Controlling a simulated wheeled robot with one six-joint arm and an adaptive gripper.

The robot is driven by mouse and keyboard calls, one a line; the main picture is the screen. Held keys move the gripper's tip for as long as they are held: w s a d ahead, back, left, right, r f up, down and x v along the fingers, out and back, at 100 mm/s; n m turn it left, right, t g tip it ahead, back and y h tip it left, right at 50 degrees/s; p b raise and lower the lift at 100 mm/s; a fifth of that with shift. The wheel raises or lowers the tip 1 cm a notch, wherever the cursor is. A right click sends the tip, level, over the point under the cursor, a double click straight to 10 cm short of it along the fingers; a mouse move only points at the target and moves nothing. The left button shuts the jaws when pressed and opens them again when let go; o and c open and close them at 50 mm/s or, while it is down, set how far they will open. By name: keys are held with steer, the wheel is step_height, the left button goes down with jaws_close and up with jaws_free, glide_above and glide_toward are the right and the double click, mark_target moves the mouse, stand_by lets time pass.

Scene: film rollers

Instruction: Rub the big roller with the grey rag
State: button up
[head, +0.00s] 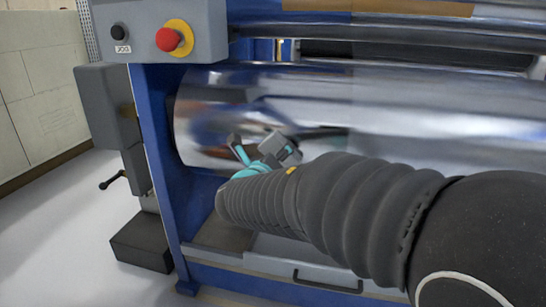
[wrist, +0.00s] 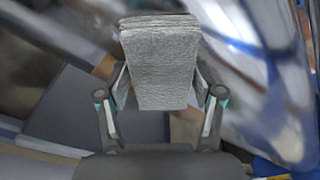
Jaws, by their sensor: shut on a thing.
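The big roller (head: 430,115) is a wide, shiny metal cylinder lying across the blue machine, with blurred reflections on it. It also shows in the wrist view (wrist: 265,85). My gripper (head: 262,148) is in front of the roller's left part, low on its face. In the wrist view my gripper (wrist: 160,95) is shut on the folded grey rag (wrist: 160,65), which stands out past the fingertips. In the head view the rag (head: 280,146) shows as a small grey block close to the roller. I cannot tell whether it touches the surface.
A control box with a red stop button (head: 168,39) and a black JOG button (head: 119,33) hangs at upper left. A blue side frame (head: 160,150) bounds the roller's left end. A drawer with a black handle (head: 328,284) is below. Thinner rollers (head: 400,32) lie above.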

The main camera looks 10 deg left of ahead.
mark_target(291, 157)
steer(key=shift+s+d, duration=0.1)
steer(key=shift+d, duration=1.5)
steer(key=shift+w+a+p, duration=0.2)
steer(key=shift+a+p, duration=0.9)
steer(key=shift+a, duration=1.2)
steer(key=shift+w+a+p, duration=0.2)
steer(key=shift+a+p, duration=0.9)
steer(key=shift+a, duration=1.25)
steer(key=shift+w+a+p, duration=0.2)
steer(key=shift+a+p, duration=0.9)
steer(key=shift+a, duration=1.2)
steer(key=shift+s, duration=0.1)
steer(key=shift+s+a, duration=0.15)
steer(key=shift+s, duration=2.75)
steer(key=s+p, duration=0.1)
steer(key=s, duration=0.2)
steer(key=shift+a, duration=0.15)
